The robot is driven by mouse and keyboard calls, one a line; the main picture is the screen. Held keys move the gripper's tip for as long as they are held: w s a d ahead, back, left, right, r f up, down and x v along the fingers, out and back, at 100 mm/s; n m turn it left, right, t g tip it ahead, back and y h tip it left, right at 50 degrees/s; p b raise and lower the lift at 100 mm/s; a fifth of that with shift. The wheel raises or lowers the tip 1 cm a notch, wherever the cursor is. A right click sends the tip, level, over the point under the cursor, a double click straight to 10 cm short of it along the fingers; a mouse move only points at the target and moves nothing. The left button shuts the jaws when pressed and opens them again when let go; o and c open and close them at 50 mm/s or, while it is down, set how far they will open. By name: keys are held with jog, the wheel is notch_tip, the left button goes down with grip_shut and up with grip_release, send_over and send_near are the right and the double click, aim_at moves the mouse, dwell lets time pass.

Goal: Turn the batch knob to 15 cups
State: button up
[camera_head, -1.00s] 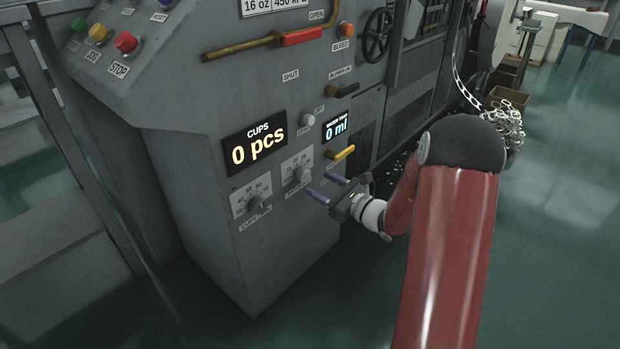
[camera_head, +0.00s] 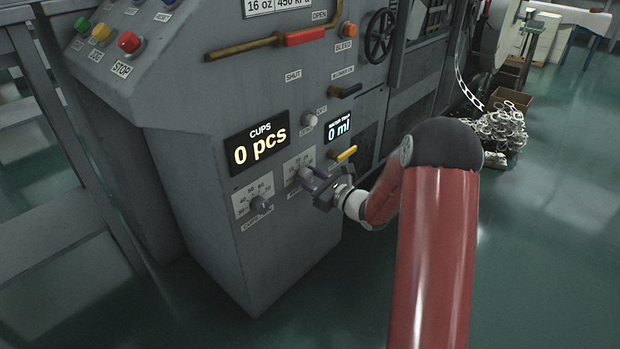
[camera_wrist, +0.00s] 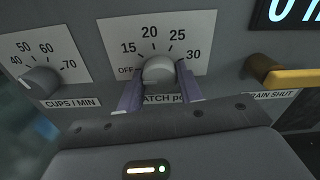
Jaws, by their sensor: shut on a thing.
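The batch knob (camera_wrist: 159,71) is a grey round knob under a white dial plate (camera_wrist: 148,30) marked OFF, 15, 20, 25 and 30. My gripper (camera_wrist: 160,88) has its two purple fingers on either side of the knob and is shut on it. The knob's pointer is too unclear to read. In the head view my gripper (camera_head: 310,180) is at the knob (camera_head: 304,174) on the machine's front, partly covering its plate.
The CUPS/MIN knob (camera_wrist: 40,82) is to the left. The yellow drain handle (camera_wrist: 290,78) sticks out to the right, and it also shows in the head view (camera_head: 344,154). A water display (camera_head: 339,129) reads 0 ml. Open floor lies in front of the panel.

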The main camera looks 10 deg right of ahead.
jog(key=shift+c, duration=0.5)
jog(key=m+p, duration=0.3)
jog(key=shift+r+m, duration=0.15)
jog(key=shift+m, duration=0.25)
jog(key=shift+m+p, duration=1.55)
jog(key=shift+m, duration=0.45)
jog(key=o, duration=1)
